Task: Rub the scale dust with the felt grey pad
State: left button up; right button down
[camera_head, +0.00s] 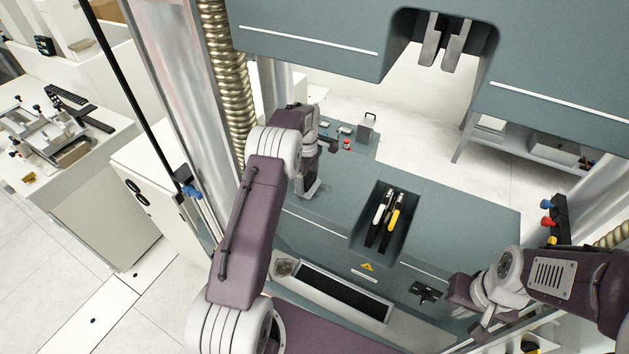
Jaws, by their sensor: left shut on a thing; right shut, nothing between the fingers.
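My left gripper (316,186) is low over the grey-green machine base, on the left side of its deck. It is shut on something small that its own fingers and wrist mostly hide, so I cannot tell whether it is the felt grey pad. My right gripper (483,328) is shut and empty at the lower right, by the front edge of the machine. I cannot make out the scale dust at this size.
A recess in the deck holds black tools with white and yellow handles (394,222). Two grey jaws (443,45) hang from the crosshead (300,22). A small black fixture (425,292) sits on the front ledge. A side bench (90,150) stands at left.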

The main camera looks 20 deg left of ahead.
pick_arm(q)
jog(key=shift+w+a+p, duration=0.1)
jog(key=shift+a+p, duration=0.2)
jog(key=shift+a, duration=1.15)
jog(key=shift+a+f, duration=0.1)
jog(key=shift+a, duration=0.45)
jog(key=shift+w+d+p, duration=0.1)
jog(key=shift+w+p, duration=0.35)
jog(key=shift+w, duration=0.35)
jog(key=shift+d, duration=0.45)
jog(key=d, duration=0.3)
jog(key=shift+s+d+b, duration=0.1)
jog(key=shift+s+b, duration=0.2)
jog(key=shift+d, duration=0.4)
jog(key=shift+s+d, duration=0.15)
jog(key=shift+d, duration=3.5)
jog(key=shift+a+r+p, duration=0.15)
jog(key=shift+r+p, duration=0.55)
jog(key=shift+r, duration=0.95)
notch_tip(320, 180, up, 3)
